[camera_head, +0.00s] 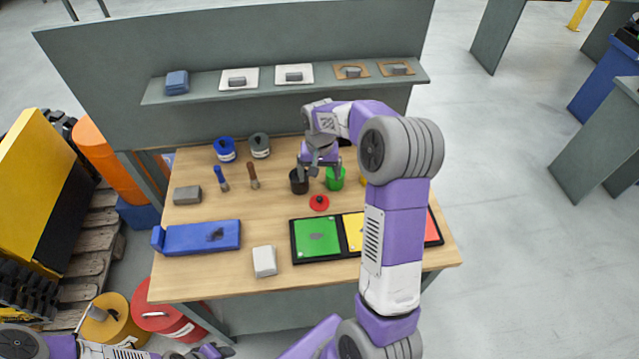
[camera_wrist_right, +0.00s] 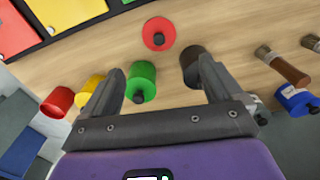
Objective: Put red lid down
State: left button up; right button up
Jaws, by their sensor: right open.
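The red lid (camera_head: 319,202) with its dark knob lies on the wooden tabletop, in front of the black pot (camera_head: 298,181) and the green pot (camera_head: 335,179). In the right wrist view the lid (camera_wrist_right: 159,34) lies flat beyond the fingertips, with nothing touching it. My right gripper (camera_head: 316,170) is open and empty, behind the lid near the two pots; its spread fingers (camera_wrist_right: 159,70) also show in the right wrist view. My left gripper (camera_head: 214,351) is at the bottom left edge, partly cut off, and its jaws are unclear.
A tray with green, yellow and red panels (camera_head: 316,238) lies at the front, partly behind my right arm. Yellow (camera_wrist_right: 90,85) and red pots (camera_wrist_right: 57,102) stand beside the green one. Brushes (camera_head: 253,176) and spools (camera_head: 225,149) are at the left. Bare wood surrounds the lid.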

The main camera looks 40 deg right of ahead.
aim_at(320, 198)
notch_tip(320, 198, down, 12)
jog(key=n, duration=0.1)
jog(key=n+t+p, duration=0.1)
jog(key=n, duration=0.1)
jog(key=shift+s+r+n, duration=0.15)
jog(key=shift+r+n, duration=0.05)
jog(key=shift+n, duration=0.1)
jog(key=shift+c, duration=0.4)
jog(key=c, duration=1)
jog(key=shift+r, duration=0.1)
jog(key=shift+c, duration=0.2)
